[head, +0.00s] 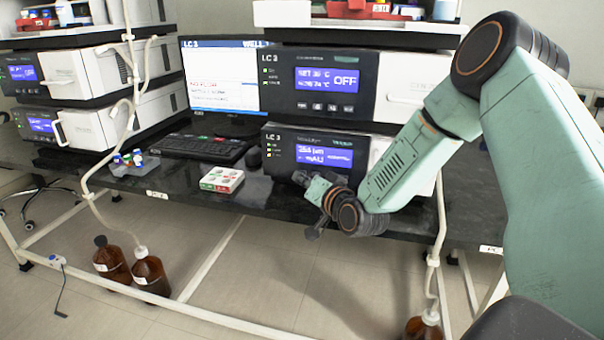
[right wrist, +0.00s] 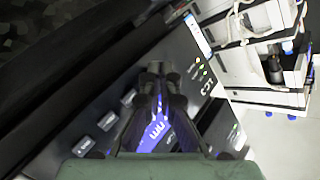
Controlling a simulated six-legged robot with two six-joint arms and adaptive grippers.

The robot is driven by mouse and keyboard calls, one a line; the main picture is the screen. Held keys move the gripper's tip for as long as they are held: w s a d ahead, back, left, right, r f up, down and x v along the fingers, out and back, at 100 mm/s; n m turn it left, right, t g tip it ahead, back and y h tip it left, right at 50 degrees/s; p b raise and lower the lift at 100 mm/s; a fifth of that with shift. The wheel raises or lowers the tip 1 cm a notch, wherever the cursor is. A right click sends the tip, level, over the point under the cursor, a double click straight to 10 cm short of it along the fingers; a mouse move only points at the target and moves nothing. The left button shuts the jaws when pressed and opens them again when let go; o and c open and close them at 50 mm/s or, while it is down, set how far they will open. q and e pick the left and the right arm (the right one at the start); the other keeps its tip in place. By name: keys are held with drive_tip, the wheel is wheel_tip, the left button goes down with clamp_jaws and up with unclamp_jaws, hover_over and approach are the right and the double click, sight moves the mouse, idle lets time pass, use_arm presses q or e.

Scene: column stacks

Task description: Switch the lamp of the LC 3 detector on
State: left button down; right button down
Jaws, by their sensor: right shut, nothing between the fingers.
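The LC 3 detector (head: 318,148) is the lower dark-fronted unit of the right stack. Its blue screen (head: 324,156) shows a reading in nm and mAU, with small lights on the left of the panel. My right gripper (head: 299,178) is shut and empty at the lower left of this panel. In the right wrist view, my right gripper's fingertips (right wrist: 154,69) lie over the panel beside a row of grey buttons (right wrist: 107,120). The fingers partly cover the blue screen (right wrist: 157,135). Whether they touch a button I cannot tell. My left gripper is out of view.
Above the detector sits an LC 3 unit (head: 318,84) whose screen reads OFF. Another instrument stack (head: 90,95) is farther left. Brown bottles (head: 150,277) stand on the floor.

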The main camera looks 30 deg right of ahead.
drive_tip(key=shift+s+a, duration=0.35)
drive_tip(key=shift+a, duration=0.1)
drive_tip(key=shift+s+a, duration=0.8)
drive_tip(key=shift+a, duration=0.15)
drive_tip(key=shift+s+a, duration=0.85)
drive_tip(key=shift+a, duration=0.1)
drive_tip(key=s+a+f+n+g+y, duration=0.1)
drive_tip(key=s+a+f+g, duration=0.2)
drive_tip(key=s+f, duration=0.15)
drive_tip(key=s+a+f+n+g, duration=0.2)
drive_tip(key=s+f+g, duration=0.1)
drive_tip(key=f, duration=0.3)
drive_tip(key=s+a+f+n+g, duration=0.1)
drive_tip(key=s+f, duration=0.4)
drive_tip(key=s, duration=0.5)
drive_tip(key=s+a+f+n+g+p, duration=0.1)
drive_tip(key=s+f+g, duration=0.4)
drive_tip(key=s, duration=0.5)
drive_tip(key=s+a+f+n+g, duration=0.2)
drive_tip(key=s+a+f+g, duration=0.2)
drive_tip(key=s, duration=0.6)
drive_tip(key=shift+s+a+f+n+p, duration=0.4)
drive_tip(key=shift+a+f, duration=0.15)
drive_tip(key=shift+a, duration=0.05)
